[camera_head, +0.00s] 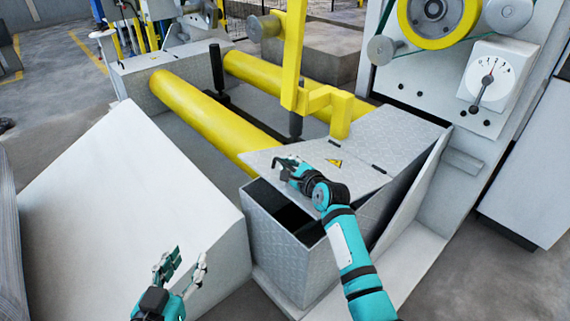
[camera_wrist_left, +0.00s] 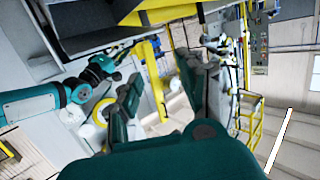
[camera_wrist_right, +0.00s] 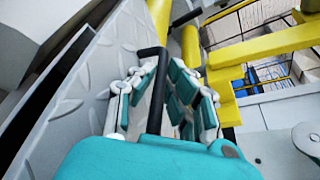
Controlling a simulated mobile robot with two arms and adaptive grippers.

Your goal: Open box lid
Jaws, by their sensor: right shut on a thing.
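The metal box (camera_head: 275,255) with diamond-plate walls stands at the lower middle of the head view. Its lid (camera_head: 348,150), with a yellow warning triangle, is partly raised, and a dark gap shows the inside below it. My right gripper (camera_head: 288,172) is at the lid's front left part, shut on the black lid handle (camera_wrist_right: 156,95). In the right wrist view the fingers are on both sides of this handle, beside the tilted lid plate (camera_wrist_right: 65,110). My left gripper (camera_head: 183,268) is open and empty, left of the box; its spread fingers show in the left wrist view (camera_wrist_left: 160,95).
A large light grey slanted housing (camera_head: 125,190) stands left of the box. Yellow rollers (camera_head: 205,112) and a yellow upright arm (camera_head: 293,60) are behind it. A machine panel with a dial (camera_head: 490,75) rises at the right.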

